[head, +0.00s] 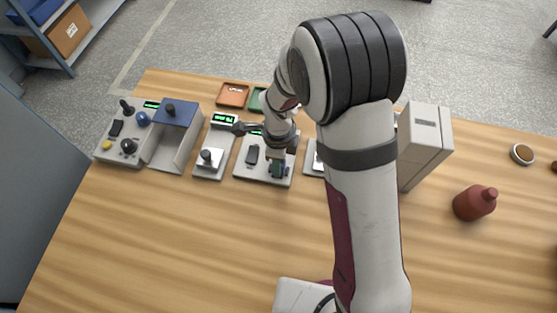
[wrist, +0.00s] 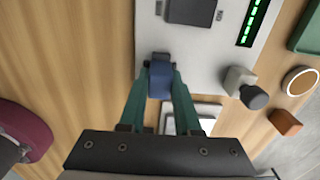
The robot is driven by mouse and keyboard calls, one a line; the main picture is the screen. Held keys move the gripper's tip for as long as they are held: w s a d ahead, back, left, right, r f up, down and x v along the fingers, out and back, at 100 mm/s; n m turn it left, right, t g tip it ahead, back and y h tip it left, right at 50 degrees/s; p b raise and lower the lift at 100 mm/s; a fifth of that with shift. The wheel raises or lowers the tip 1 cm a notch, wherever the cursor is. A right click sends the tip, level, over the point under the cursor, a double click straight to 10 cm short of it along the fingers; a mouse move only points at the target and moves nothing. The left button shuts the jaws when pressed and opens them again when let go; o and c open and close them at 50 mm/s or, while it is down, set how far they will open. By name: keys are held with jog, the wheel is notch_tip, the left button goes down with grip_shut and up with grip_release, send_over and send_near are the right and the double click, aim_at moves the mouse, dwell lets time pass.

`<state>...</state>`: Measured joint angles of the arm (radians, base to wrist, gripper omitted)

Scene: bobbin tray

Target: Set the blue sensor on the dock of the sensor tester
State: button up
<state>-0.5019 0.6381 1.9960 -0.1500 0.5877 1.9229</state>
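The blue sensor (wrist: 159,84) is a small block between the two teal fingertips of my gripper (wrist: 161,68) in the wrist view, with a finger against each side. It is over the near edge of a pale panel, the sensor tester (wrist: 205,45), which has a dark switch and a green display. In the head view, my gripper (head: 278,168) points down at the front right of the tester (head: 240,175). The dock is not seen clearly; the sensor and fingers cover that spot. I cannot tell whether the sensor touches the tester.
Left of the tester stand a panel with a knob (head: 208,172) and a control unit (head: 118,152) beside a blue-topped box (head: 175,113). An orange tray (head: 232,95) lies behind. The front left table is clear.

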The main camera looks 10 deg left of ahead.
jog(key=o, duration=0.6)
jog(key=shift+c, duration=0.2)
jog(key=shift+r, duration=0.1)
notch_tip(320, 180, up, 16)
jog(key=s+d+r+n+y, duration=0.1)
jog(key=s+d+n, duration=0.5)
jog(key=s, duration=0.3)
jog(key=s+d+r+n, duration=0.1)
jog(key=s+d+n, duration=0.5)
jog(key=s+d, duration=0.2)
jog(key=shift+s+r+y, duration=0.4)
jog(key=shift+s, duration=0.7)
